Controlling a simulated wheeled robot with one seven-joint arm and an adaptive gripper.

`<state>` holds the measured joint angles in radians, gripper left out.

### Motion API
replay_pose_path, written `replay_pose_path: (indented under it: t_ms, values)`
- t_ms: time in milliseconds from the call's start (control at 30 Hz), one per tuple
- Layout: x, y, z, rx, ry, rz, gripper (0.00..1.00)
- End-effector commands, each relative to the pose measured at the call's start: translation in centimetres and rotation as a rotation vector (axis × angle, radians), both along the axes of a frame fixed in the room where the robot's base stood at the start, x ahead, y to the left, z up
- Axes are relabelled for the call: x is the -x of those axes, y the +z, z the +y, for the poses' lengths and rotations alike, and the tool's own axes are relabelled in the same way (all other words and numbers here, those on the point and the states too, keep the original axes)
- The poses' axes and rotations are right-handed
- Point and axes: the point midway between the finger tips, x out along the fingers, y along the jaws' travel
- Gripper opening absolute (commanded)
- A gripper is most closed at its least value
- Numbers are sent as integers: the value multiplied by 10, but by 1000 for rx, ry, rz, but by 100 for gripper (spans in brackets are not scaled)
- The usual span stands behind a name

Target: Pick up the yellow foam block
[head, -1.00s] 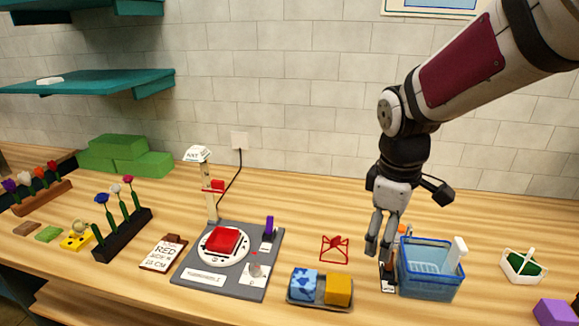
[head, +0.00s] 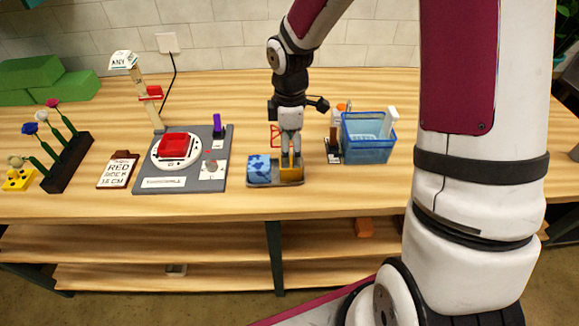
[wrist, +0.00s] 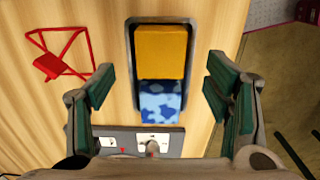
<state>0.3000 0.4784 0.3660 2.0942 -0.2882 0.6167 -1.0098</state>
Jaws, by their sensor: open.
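The yellow foam block (wrist: 161,52) sits in a grey tray (wrist: 133,62), beside a blue patterned block (wrist: 163,101). In the head view the yellow block (head: 291,174) is partly hidden behind my gripper (head: 291,160). My gripper is above the right half of the tray (head: 275,185), with its fingers pointing down. In the wrist view my gripper (wrist: 163,90) is open and empty, with its green pads wide apart on either side of the tray. The yellow block lies toward the top of that view, ahead of the pads.
A red wire frame (wrist: 62,58) lies on the table near the tray. A blue basket (head: 368,140) stands to the right, and a grey board with a red-topped scale (head: 174,146) to the left. Bare table lies in front of the tray.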

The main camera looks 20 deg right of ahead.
Motion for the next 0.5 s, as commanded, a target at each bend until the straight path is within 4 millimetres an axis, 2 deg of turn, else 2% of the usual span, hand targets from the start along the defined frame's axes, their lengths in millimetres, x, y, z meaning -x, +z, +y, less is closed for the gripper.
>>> replay_pose_path:
  t_ms: [167, 500]
  values:
    - [1, -11, 0, -1, -2, 2, 72]
    - [2, -53, 0, 0, -1, 2, 72]
